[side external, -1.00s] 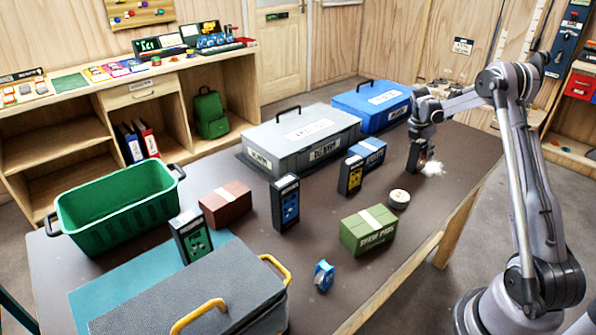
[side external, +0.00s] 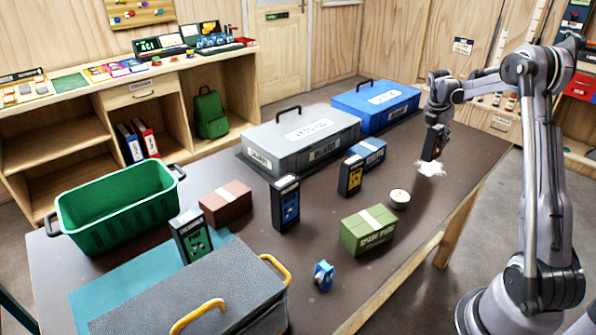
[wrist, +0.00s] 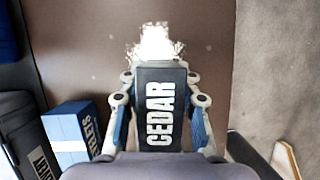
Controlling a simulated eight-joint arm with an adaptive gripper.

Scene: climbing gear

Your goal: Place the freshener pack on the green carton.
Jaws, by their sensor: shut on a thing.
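My gripper (side external: 436,132) is shut on a black pack (side external: 433,146) lettered CEDAR, which I take as the freshener pack. The pack hangs above the right part of the table, apart from it, just over a white powdery patch. In the wrist view the pack (wrist: 158,110) sits between both fingers (wrist: 160,80), its lettered top facing the camera. The green carton (side external: 366,236), with a pale band across its top, stands on the table nearer the camera and left of my gripper. Its top is bare.
A round white-topped tin (side external: 399,199) stands between my gripper and the green carton. Upright black packs with yellow (side external: 350,177), blue (side external: 285,204) and green (side external: 191,238) faces stand leftward. A blue carton (side external: 370,153) and a blue case (side external: 376,102) are behind.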

